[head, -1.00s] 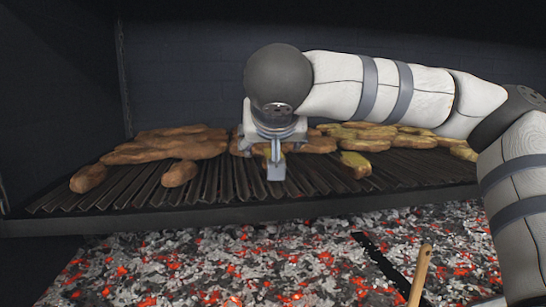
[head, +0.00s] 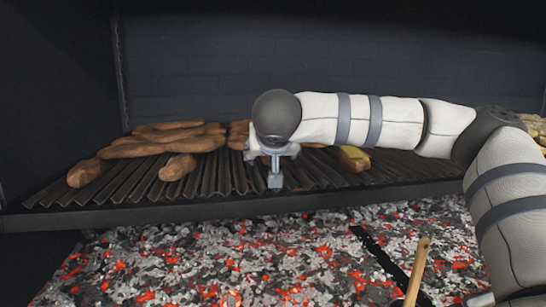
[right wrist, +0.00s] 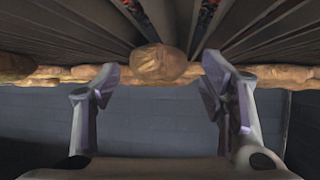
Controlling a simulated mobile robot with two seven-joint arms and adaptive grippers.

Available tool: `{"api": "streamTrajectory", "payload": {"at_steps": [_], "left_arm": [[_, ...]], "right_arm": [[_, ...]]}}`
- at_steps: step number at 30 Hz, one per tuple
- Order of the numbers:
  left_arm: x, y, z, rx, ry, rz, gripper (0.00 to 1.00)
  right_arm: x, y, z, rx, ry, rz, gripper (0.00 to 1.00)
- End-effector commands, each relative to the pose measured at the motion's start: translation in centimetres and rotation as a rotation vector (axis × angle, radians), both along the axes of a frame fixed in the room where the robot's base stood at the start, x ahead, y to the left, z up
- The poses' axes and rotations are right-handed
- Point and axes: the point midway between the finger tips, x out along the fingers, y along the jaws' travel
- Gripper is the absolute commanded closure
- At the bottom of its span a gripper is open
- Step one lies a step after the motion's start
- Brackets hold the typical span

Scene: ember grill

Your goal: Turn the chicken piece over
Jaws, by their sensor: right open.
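In the right wrist view a golden-brown chicken piece (right wrist: 158,65) lies on the grill bars between the two fingers of my right gripper (right wrist: 162,88), with a gap on each side. In the head view that gripper (head: 275,182) points down low over the grill (head: 225,180), and the piece between its fingers cannot be made out behind it. Single pieces lie near the front: a brown one (head: 84,173), another brown one (head: 178,167) and a yellowish one (head: 354,158) right of the gripper. My left gripper is out of view.
A row of brown pieces (head: 165,143) lies along the back left of the grill. More pale pieces (head: 532,126) show at the far right. Glowing coals (head: 200,260) lie below the front edge. A wooden handle (head: 419,268) stands at the lower right.

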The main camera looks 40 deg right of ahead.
Motion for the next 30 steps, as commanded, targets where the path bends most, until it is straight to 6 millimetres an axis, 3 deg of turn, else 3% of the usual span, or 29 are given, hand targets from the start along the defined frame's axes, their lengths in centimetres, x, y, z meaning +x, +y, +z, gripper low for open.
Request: {"api": "streamTrajectory", "payload": {"at_steps": [4, 9, 14, 18, 30], "left_arm": [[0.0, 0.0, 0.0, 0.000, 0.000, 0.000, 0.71], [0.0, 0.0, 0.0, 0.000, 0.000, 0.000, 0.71], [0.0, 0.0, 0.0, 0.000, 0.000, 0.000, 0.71], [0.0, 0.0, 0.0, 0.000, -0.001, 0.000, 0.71], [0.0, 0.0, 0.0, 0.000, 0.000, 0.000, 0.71]], "right_arm": [[0.0, 0.0, 0.0, 0.000, 0.000, 0.000, 0.37], [0.0, 0.0, 0.0, 0.000, 0.000, 0.000, 0.76], [0.0, 0.0, 0.6, -0.001, -0.005, 0.000, 0.77], [0.0, 0.0, 5.7, -0.002, -0.010, -0.002, 0.77], [0.0, 0.0, 9.6, -0.001, -0.003, 0.000, 0.77]]}}
